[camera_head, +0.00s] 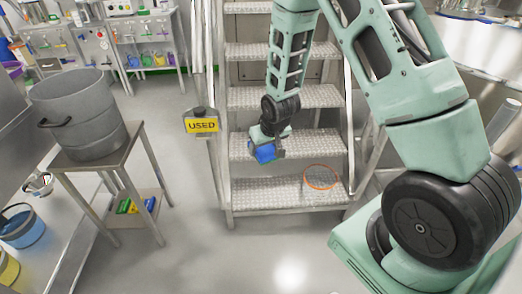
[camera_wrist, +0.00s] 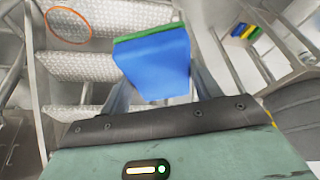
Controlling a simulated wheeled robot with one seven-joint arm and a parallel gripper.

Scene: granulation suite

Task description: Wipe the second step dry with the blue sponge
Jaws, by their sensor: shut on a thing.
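The blue sponge (camera_head: 264,153) has a green layer, which shows along its upper edge in the wrist view (camera_wrist: 155,65). My gripper (camera_head: 270,138) is shut on it and holds it at the front left of the metal stairs. The second step (camera_head: 300,145) from the bottom is grey tread plate, just behind and right of the sponge; I cannot tell whether they touch. A thin orange ring (camera_head: 321,177) shows at the right of the lowest step (camera_head: 255,193), and at the top left in the wrist view (camera_wrist: 68,25). No water is clearly visible on the second step.
Handrails flank the steps. The floor in front (camera_head: 250,255) is clear.

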